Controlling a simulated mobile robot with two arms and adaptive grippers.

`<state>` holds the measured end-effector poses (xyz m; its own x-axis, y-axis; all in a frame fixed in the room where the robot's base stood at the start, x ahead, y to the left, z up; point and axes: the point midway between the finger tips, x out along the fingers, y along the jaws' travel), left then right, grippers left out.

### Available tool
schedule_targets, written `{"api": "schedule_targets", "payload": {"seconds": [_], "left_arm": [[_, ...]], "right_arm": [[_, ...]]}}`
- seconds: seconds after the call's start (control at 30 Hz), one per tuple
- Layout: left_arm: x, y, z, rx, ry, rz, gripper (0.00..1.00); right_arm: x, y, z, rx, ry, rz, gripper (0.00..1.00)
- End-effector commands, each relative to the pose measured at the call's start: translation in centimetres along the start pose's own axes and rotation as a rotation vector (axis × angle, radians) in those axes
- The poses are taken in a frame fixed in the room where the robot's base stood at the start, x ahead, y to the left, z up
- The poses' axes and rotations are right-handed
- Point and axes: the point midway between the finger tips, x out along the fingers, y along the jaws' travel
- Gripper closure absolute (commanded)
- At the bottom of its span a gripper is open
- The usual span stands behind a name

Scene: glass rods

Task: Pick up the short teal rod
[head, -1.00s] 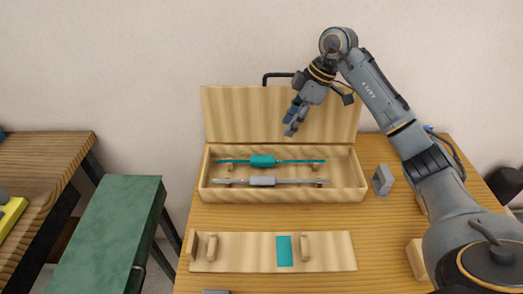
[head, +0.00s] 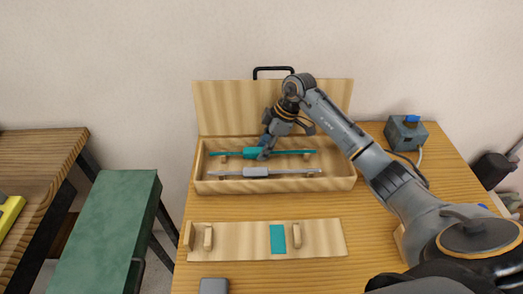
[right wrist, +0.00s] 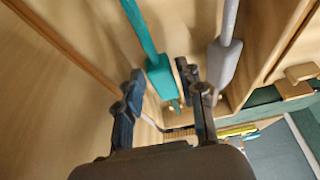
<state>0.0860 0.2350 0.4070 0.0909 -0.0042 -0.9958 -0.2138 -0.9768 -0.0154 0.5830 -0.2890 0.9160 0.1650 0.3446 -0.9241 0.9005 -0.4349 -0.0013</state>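The teal rod (head: 290,152) lies across the open wooden case, toward the back, with a thicker teal block at its middle. In the right wrist view the teal block (right wrist: 161,77) shows between and beyond the fingertips. My right gripper (head: 264,152) reaches down into the case at the teal block, just to its right in the head view. In the right wrist view my right gripper (right wrist: 163,88) has its two fingers spread apart, nothing clamped. Whether a finger touches the rod I cannot tell. My left gripper is not in view.
A grey rod (head: 292,172) with a grey block lies parallel in front, inside the case (head: 346,184). The case's raised lid (head: 218,108) stands behind. A wooden board (head: 245,241) with upright pegs and a teal patch lies in front. A blue-buttoned grey box (head: 405,135) stands right.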

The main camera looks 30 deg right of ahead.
Motion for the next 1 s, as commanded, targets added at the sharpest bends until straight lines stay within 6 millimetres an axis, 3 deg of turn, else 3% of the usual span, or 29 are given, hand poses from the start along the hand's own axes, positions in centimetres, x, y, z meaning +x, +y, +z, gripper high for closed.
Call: {"api": "schedule_targets", "payload": {"seconds": [0.27, 0.4, 0.47, 0.8, 1.0], "left_arm": [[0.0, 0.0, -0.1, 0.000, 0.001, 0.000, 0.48], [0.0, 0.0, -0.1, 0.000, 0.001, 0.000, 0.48], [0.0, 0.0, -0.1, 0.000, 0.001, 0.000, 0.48], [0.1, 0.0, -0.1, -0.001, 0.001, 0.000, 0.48], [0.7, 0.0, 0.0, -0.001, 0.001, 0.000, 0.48]], "right_arm": [[0.4, 0.0, 0.0, 0.000, 0.000, 0.001, 0.62], [0.3, 0.0, 0.0, 0.000, 0.000, 0.001, 0.91], [0.3, 0.0, 0.0, 0.000, 0.000, 0.001, 1.00], [0.1, 0.1, -0.1, -0.001, 0.001, 0.002, 1.00], [-1.2, 0.1, -0.7, -0.003, 0.002, 0.004, 1.00]]}}
